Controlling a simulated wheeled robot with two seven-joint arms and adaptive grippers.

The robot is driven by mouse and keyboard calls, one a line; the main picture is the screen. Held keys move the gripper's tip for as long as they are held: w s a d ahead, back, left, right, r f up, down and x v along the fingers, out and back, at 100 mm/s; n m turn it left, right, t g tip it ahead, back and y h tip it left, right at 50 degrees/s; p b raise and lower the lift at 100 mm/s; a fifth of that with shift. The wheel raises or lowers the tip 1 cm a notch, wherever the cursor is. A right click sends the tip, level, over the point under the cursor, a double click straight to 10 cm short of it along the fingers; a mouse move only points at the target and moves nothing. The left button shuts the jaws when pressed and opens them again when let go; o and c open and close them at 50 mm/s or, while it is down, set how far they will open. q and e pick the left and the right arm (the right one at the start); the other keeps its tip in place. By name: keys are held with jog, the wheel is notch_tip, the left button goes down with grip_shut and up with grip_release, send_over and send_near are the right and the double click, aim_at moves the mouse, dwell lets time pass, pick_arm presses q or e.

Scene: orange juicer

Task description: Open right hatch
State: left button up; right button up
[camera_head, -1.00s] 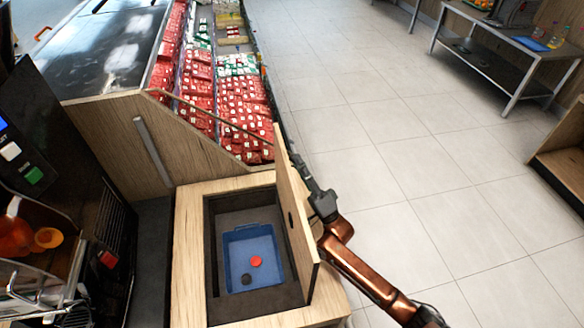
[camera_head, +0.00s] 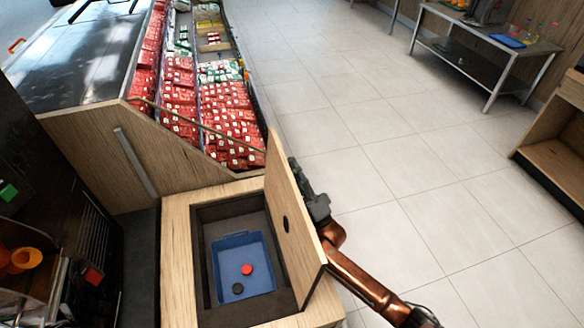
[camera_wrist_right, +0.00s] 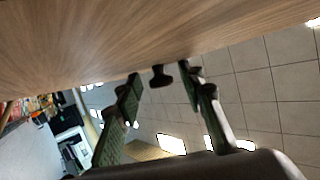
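The right hatch (camera_head: 285,210) is a wooden panel standing steeply up along the right edge of the cabinet opening, with a dark round spot on its inner face. In the head view my right gripper (camera_head: 313,203) is at the hatch's right, outer side, near its upper edge. In the right wrist view the hatch's wood face (camera_wrist_right: 150,35) fills the top. My right gripper (camera_wrist_right: 160,80) has its two fingers apart there, with a small black knob (camera_wrist_right: 160,76) between them and gaps on both sides. My left gripper is not in view.
Inside the opening sits a blue bin (camera_head: 225,275) with a red and a black cap. The wooden cabinet top (camera_head: 178,260) surrounds it. A dark juicer machine (camera_head: 60,180) stands at left, a shelf of red packs (camera_head: 225,110) behind. The tiled floor (camera_head: 430,210) at right is clear.

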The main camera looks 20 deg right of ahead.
jog(key=shift+f, duration=0.1)
jog(key=v, duration=0.7)
jog(key=shift+s, duration=0.2)
jog(key=shift+f, duration=0.1)
dwell(0.4)
